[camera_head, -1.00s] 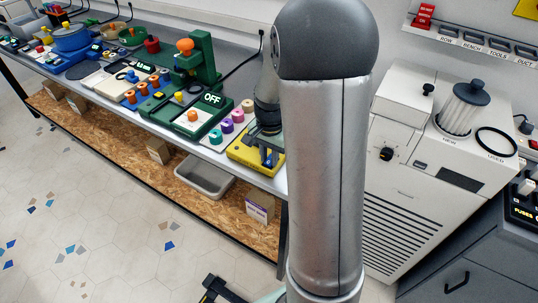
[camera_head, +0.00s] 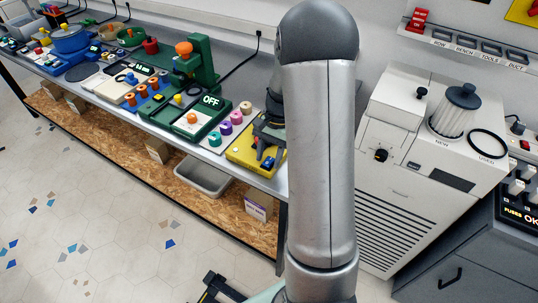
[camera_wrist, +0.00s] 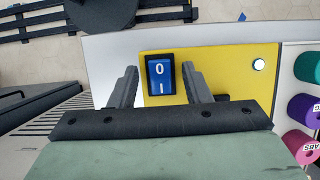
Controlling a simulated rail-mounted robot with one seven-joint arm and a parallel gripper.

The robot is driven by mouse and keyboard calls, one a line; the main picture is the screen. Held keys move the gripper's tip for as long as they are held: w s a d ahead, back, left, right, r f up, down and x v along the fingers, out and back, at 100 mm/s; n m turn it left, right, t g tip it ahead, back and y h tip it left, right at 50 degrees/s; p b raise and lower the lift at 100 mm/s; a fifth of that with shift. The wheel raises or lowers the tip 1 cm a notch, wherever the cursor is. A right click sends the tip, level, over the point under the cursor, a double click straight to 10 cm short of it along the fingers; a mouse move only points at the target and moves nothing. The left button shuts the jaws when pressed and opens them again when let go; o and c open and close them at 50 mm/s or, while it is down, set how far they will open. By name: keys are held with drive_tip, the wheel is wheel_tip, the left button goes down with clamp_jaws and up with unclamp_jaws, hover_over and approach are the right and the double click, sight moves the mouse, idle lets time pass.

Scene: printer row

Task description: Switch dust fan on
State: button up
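A yellow panel (camera_wrist: 225,70) with a blue rocker switch (camera_wrist: 160,76) in a black frame fills the middle of the wrist view. The rocker bears the marks 0 and I. A small white round light or button (camera_wrist: 258,64) sits on the panel's right. My gripper (camera_wrist: 159,69) is open, with one finger on each side of the rocker and nothing held. Whether the fingers touch the panel is unclear. In the head view the yellow panel (camera_head: 241,153) is at the bench's right end, with my gripper over it, partly hidden by my arm. No dust fan label is readable.
Coloured spools (camera_head: 226,127) stand right beside the panel, and a green machine reading OFF (camera_head: 211,100) is farther left. A white cabinet (camera_head: 390,140) with a filter canister (camera_head: 455,112) stands right of my arm. A grey bin (camera_head: 203,178) sits on the lower shelf.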

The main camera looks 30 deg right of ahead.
drive_tip(key=b+v, duration=0.1)
drive_tip(key=v, duration=1.6)
drive_tip(key=shift+r, duration=0.2)
drive_tip(key=s+a+n+h, duration=0.2)
drive_tip(key=s+a+n, duration=0.3)
drive_tip(key=s+a, duration=0.45)
drive_tip(key=s+a+f+n+t, duration=0.1)
drive_tip(key=s+a+f+n, duration=0.2)
drive_tip(key=s, duration=0.3)
drive_tip(key=s+a+f+n+t+h, duration=0.1)
drive_tip(key=s+a+f+n, duration=0.2)
drive_tip(key=s+a, duration=0.3)
drive_tip(key=shift+s+a+n+t+h, duration=0.2)
drive_tip(key=shift+s+n+t+h, duration=0.1)
drive_tip(key=shift+n+t, duration=0.15)
